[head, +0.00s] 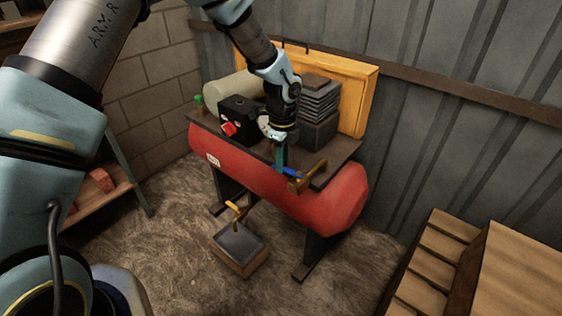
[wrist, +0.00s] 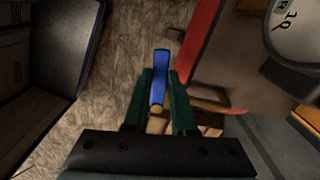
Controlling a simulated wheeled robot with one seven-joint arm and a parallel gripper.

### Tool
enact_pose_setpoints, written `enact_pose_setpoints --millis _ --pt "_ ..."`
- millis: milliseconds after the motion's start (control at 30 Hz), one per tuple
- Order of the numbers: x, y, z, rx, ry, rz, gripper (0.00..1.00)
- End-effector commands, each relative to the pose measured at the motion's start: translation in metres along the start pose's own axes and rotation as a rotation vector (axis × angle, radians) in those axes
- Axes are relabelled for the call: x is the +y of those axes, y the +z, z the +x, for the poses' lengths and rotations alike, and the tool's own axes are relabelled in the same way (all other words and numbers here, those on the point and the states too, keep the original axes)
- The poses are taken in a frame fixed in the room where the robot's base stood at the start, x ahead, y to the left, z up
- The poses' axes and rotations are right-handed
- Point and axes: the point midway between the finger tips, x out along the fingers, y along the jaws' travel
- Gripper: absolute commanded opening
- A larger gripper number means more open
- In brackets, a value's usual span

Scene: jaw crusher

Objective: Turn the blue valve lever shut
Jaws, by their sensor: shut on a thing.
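The blue valve lever (head: 291,171) is on the front of the red tank, beside a brass valve body (head: 309,179). In the head view it lies roughly along the tank's length, partly hidden by my fingers. My gripper (head: 281,166) comes down from above at the tank's upper front edge. In the wrist view the blue lever (wrist: 160,82) stands between the two green fingers of my gripper (wrist: 161,75), which are shut on it. Part of the brass fitting (wrist: 208,104) shows to the right of the fingers.
The red tank (head: 330,202) carries a motor block with a red switch (head: 229,128) and a finned pump (head: 318,112) close to my gripper. A dial gauge (wrist: 296,28) is near. A crate with a yellow-handled item (head: 238,245) stands on the floor. Wooden pallets (head: 435,262) are at the right.

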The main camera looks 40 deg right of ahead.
Motion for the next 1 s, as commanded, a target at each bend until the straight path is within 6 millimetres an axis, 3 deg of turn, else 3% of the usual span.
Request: enact_pose_setpoints --millis 400,933,967,1000 --pt "-0.0095 -0.0008 -0.0003 0.001 -0.001 0.175 0.0" --pt "-0.011 -0.0009 0.0 -0.001 -0.002 0.198 0.0" --pt "-0.011 -0.0009 0.0 -0.001 -0.002 0.198 0.27" --pt "-0.011 -0.0009 0.0 -0.001 -0.002 0.198 0.31"
